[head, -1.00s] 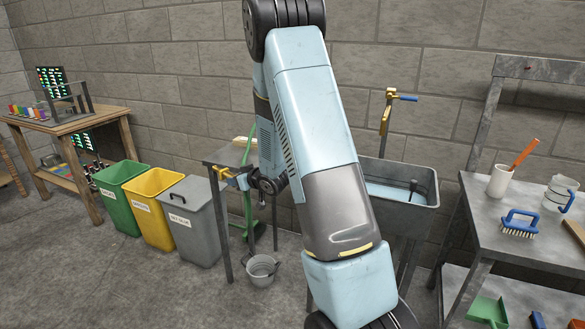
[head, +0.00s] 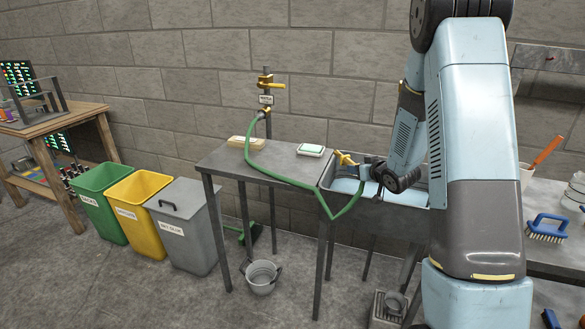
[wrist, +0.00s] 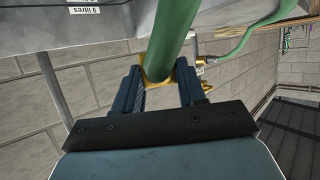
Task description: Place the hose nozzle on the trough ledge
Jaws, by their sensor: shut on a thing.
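My gripper (head: 352,163) is over the left end of the grey trough (head: 405,199). It is shut on the hose nozzle (head: 344,158), which looks brass-yellow in the head view. In the wrist view, my gripper (wrist: 160,83) has its two dark fingers on either side of the nozzle's brass part (wrist: 157,73), with a thick green length in front. The green hose (head: 285,180) runs from the tap, across the bench and down in a loop to the nozzle. I cannot tell whether the nozzle touches the trough rim. My arm hides the trough's right end.
A grey bench (head: 225,160) adjoins the trough on the left, with a yellowish block (head: 247,143) and a white-green block (head: 311,150) on it. A tap (head: 265,85) is on the wall. A bucket (head: 262,277) and bins (head: 187,225) stand on the floor.

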